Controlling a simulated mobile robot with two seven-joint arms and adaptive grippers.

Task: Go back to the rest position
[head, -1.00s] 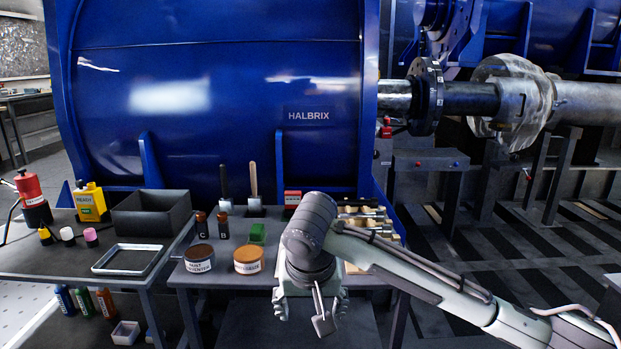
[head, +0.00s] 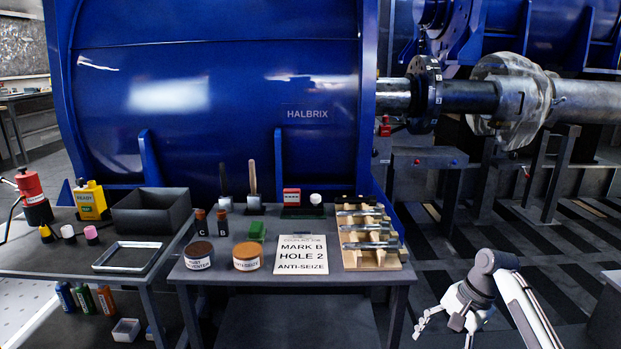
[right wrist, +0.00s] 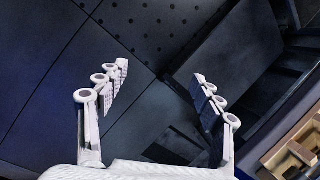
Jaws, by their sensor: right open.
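My right gripper (head: 440,322) is at the lower right of the head view, over the floor and to the right of the workbench. In the right wrist view its two fingers (right wrist: 158,105) are spread apart with nothing between them. The workbench (head: 340,277) carries a white card (head: 301,254) reading MARK B, HOLE 2, ANTI-SEIZE. To the right of the card lies a wooden rack (head: 372,262) with several metal bolts (head: 368,228). My left gripper does not show.
Two tins (head: 198,256), a green block (head: 257,231) and two small bottles (head: 223,222) stand on the bench. A left table holds a black bin (head: 151,212) and an empty tray (head: 128,257). The blue HALBRIX motor (head: 220,100) stands behind. Open floor (head: 450,250) lies right of the bench.

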